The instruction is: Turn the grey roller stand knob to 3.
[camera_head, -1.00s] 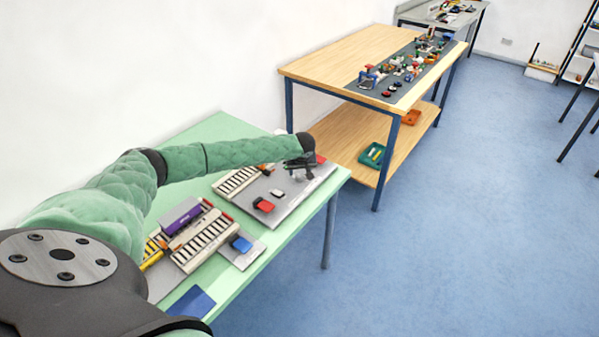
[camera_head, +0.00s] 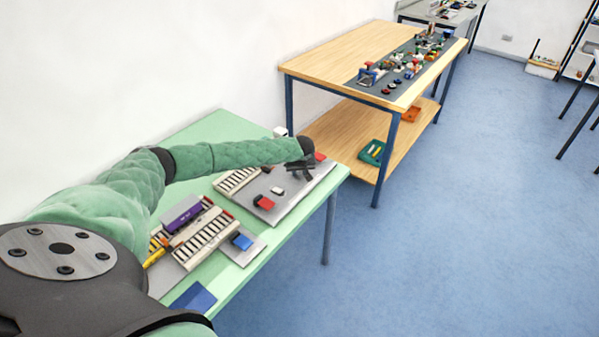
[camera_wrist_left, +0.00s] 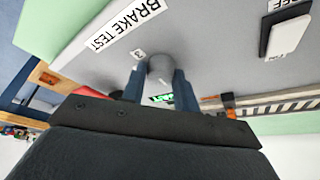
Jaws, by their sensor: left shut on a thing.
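My left gripper (camera_head: 300,168) is at the far grey plate (camera_head: 290,206) on the green table, beyond the red block and small white part. In the left wrist view my left gripper (camera_wrist_left: 160,88) has its two blue-grey fingers on either side of the round grey knob (camera_wrist_left: 160,67), shut on it. A small white label (camera_wrist_left: 138,55) that seems to read 3 lies beside the knob. A "BRAKE TEST" label (camera_wrist_left: 122,28) is on the same plate. The knob's pointer cannot be made out, and the knob is hidden in the head view. My right gripper is not in view.
A wooden table (camera_head: 325,60) with several small parts is beyond.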

